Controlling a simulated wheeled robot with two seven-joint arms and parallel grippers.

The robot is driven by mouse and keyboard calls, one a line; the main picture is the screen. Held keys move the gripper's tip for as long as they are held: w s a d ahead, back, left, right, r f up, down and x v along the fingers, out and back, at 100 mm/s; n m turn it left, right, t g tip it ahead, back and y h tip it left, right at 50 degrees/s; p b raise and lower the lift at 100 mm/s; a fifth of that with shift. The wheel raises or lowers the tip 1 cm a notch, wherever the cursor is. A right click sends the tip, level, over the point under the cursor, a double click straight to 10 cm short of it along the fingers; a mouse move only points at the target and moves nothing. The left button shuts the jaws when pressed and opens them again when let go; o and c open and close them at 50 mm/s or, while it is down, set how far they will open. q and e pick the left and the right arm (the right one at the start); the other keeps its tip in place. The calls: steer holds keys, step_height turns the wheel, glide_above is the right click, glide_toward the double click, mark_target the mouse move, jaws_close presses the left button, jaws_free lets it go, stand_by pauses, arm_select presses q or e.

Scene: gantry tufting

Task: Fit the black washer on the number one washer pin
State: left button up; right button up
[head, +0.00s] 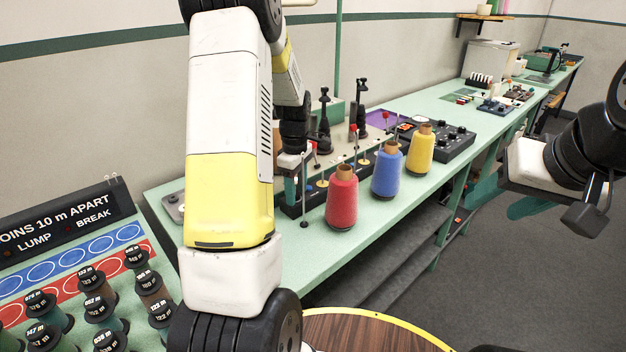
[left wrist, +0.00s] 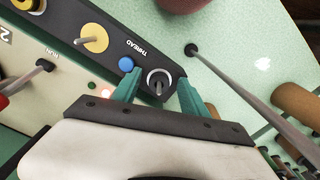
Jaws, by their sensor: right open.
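My left gripper (head: 291,186) points down at the near left end of the dark strip on the machine, partly hidden behind my arm. In the left wrist view, its teal fingers (left wrist: 159,85) stand apart on either side of a short metal pin. A dark ring (left wrist: 152,76) with a pale edge surrounds the pin's foot; I cannot tell whether it is the black washer or part of the strip. The fingers show no clear contact with it. A yellow washer (left wrist: 95,38) sits around the neighbouring pin. My right gripper (head: 507,198) is open and empty, right of the bench.
Red (head: 342,198), blue (head: 387,173) and yellow (head: 419,149) thread cones stand along the bench front. A thin rod with a black ball end (left wrist: 190,50) slants close to my left gripper. A blue button (left wrist: 126,64) is beside the pin. Several spools stand at lower left.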

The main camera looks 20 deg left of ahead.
arm_select(q)
step_height(320, 180, up, 8)
steer(key=f, duration=0.1)
steer(key=s+d+r+m+t+h, duration=0.1)
steer(key=s+d+r+m+t, duration=0.1)
steer(key=s+d+r+m, duration=0.25)
steer(key=s+d+r+m+t, duration=0.1)
steer(key=s+d+r+m, duration=0.1)
steer(key=s+r+m, duration=0.35)
steer(key=s+d+r+m+t, duration=0.1)
steer(key=s+d+r+m, duration=0.1)
steer(key=s, duration=0.4)
steer(key=s+d+r+m+t+h, duration=0.1)
steer(key=s+d+r+m+t, duration=0.1)
steer(key=s+m, duration=0.3)
steer(key=shift+s+d+r, duration=0.3)
steer(key=shift+s+d, duration=0.55)
steer(key=shift+s, duration=0.15)
stand_by(0.5)
